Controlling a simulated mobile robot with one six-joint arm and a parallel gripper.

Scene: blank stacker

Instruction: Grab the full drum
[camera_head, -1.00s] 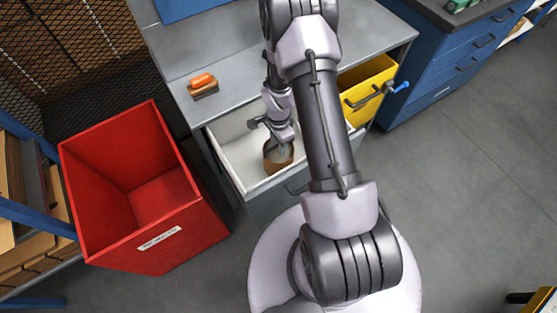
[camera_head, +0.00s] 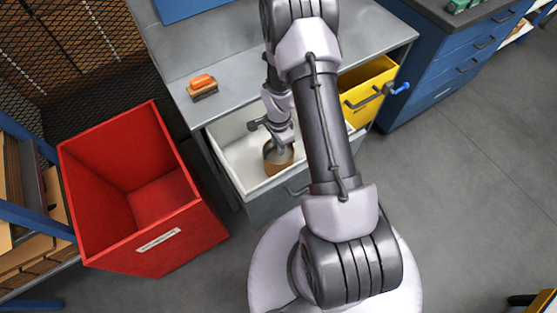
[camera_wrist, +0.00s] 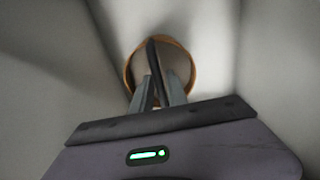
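A brown, round drum (camera_head: 279,168) stands inside the open white drawer, near its front right. In the wrist view its tan rim (camera_wrist: 188,64) shows as a ring with a grey inside; how full it is cannot be made out. My gripper (camera_head: 279,148) points down at the drum, with its tips over or within the rim. In the wrist view my gripper's fingers (camera_wrist: 157,88) lie close together across the ring, with a dark upright strip between them. The arm covers part of the drawer's right side.
The white drawer's walls (camera_head: 226,165) stand close around the drum. A yellow drawer (camera_head: 372,88) is open to the right. A large red bin (camera_head: 150,250) stands at left. The grey bench top (camera_head: 235,75) holds an orange-topped brush or block (camera_head: 202,84).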

